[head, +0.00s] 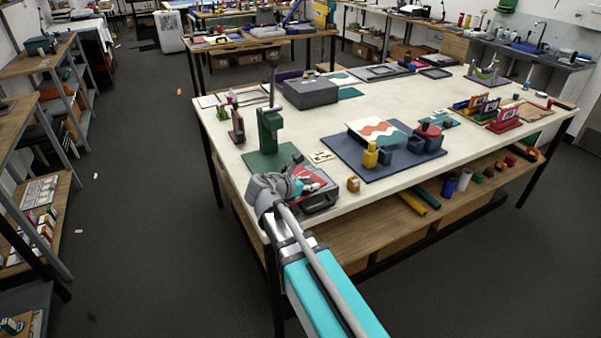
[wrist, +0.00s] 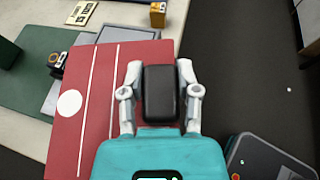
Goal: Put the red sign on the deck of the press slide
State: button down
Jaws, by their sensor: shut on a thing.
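The red sign (wrist: 88,110) is a flat red panel with a white dot and two white lines, left of my gripper in the wrist view. In the head view part of it (head: 312,178) shows beside my gripper (head: 299,186). My gripper (wrist: 162,92) is shut on a black block between its fingers, apparently the sign's grip. A grey flat unit (wrist: 132,35), possibly the press slide, lies partly hidden under the sign; its grey body (head: 322,203) shows at the table's near corner. Whether the sign touches it I cannot tell.
A green press stand (head: 269,130) on a green base (head: 262,160) stands just behind. A small orange block (head: 353,184) and a cream card (head: 321,157) are near. A blue mat (head: 345,153) with a patterned board, yellow bottle and blue blocks lies to the right. The table's near edge is close.

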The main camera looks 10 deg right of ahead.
jog(key=w+d+r+m+g+h+p, duration=0.1)
jog(key=w+d+r+m+g+p, duration=0.2)
jog(key=d+r+p, duration=0.3)
jog(key=d+r, duration=0.1)
jog(key=d, duration=0.4)
jog(key=shift+w+d+h+p, duration=0.2)
jog(key=shift+d+h+p, duration=0.1)
jog(key=shift+h, duration=0.1)
jog(key=w+a+f+b, duration=0.8)
jog(key=a, duration=0.1)
jog(key=shift+w, duration=0.2)
jog(key=shift+w+a+f+b, duration=0.3)
jog(key=shift+a+f+b, duration=0.15)
jog(key=shift+b, duration=0.1)
